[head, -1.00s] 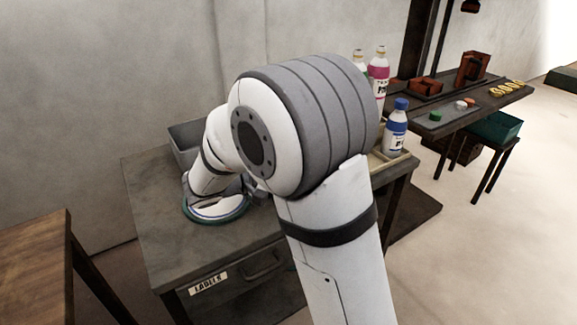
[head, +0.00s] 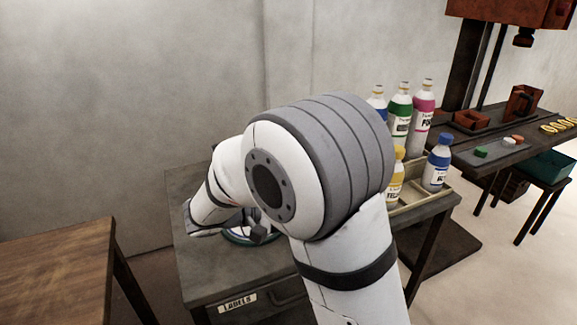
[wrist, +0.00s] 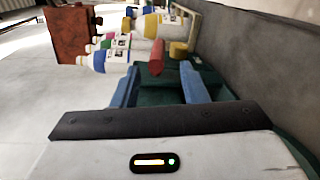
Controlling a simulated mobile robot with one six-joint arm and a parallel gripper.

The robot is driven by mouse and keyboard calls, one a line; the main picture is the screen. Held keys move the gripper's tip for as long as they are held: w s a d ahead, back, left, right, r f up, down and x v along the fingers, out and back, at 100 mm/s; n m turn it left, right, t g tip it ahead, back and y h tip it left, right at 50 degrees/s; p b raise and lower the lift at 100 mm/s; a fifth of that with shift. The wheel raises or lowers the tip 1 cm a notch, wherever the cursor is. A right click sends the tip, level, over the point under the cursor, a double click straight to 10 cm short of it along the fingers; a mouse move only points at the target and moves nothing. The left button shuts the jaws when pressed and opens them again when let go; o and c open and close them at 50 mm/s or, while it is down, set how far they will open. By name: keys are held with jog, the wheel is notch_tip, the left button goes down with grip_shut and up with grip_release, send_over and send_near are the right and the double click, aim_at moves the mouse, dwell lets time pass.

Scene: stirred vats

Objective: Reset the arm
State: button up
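My arm reaches over a grey table (head: 205,268) with a drawer labelled LABELS. In the head view my own arm hides most of the gripper. In the wrist view the two blue fingers of my gripper (wrist: 160,78) stand apart, with a gap between them. A red cylinder-like thing (wrist: 158,54) shows near the fingertips over a dark green surface. It does not appear to be gripped.
A blue-capped bottle (head: 437,162) and a yellow bottle (head: 396,178) stand at a tan tray (head: 432,204), with several bottles behind. A wooden table (head: 60,262) is at left. A dark bench (head: 505,150) is at right, with floor between.

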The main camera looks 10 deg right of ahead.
jog(key=s+d+r+m+g+y+p, duration=0.3)
jog(key=s+d+r+g+y+p, duration=0.3)
jog(key=s+d+r+y+p, duration=0.45)
jog(key=s+a+r+m+t+y+p, duration=0.2)
jog(key=s+r+p, duration=0.5)
jog(key=p, duration=0.5)
jog(key=s+a+t+y, duration=0.1)
jog(key=a+y, duration=0.1)
jog(key=y, duration=0.1)
jog(key=shift+r+m, duration=0.4)
dwell(1.0)
